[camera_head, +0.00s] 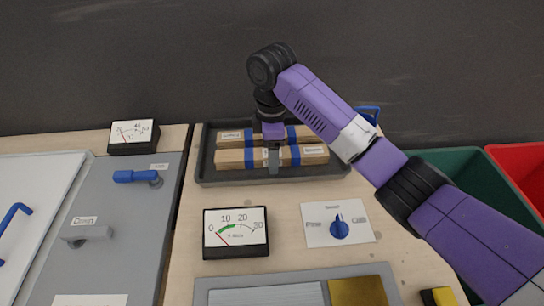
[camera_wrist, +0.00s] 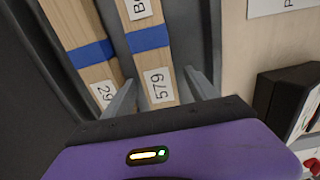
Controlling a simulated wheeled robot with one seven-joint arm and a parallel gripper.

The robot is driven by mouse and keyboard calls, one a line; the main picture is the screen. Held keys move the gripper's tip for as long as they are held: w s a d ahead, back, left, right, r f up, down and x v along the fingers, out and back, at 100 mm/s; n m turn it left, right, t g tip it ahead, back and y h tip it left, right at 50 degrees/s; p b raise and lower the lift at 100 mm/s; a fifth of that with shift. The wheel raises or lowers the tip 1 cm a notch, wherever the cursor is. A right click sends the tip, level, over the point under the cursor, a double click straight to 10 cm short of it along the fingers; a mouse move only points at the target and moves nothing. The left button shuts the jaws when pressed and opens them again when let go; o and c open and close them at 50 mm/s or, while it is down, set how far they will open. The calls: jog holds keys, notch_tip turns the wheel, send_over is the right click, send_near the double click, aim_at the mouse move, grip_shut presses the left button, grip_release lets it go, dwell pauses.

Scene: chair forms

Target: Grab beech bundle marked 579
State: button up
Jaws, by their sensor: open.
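The beech bundle marked 579 (camera_wrist: 152,62) is a pale wood block with a blue band and white labels. In the wrist view its 579 label faces up between my fingers. In the head view it is the front bundle (camera_head: 233,159) in the dark grey tray (camera_head: 205,178). My gripper (camera_head: 273,164) is over this bundle. In the wrist view my gripper (camera_wrist: 162,82) is open, with one finger on each side of the bundle. Whether the fingers touch it I cannot tell. My gripper partly hides the bundle's middle in the head view.
A second banded bundle (camera_wrist: 76,28) lies close beside it, behind in the tray. A gauge (camera_head: 236,233) and a switch panel (camera_head: 339,223) are in front of the tray. A green bin (camera_head: 465,170) and a red bin (camera_head: 520,160) stand at the right.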

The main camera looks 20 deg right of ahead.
grip_shut()
jog(key=shift+r, duration=0.1)
dwell(0.3)
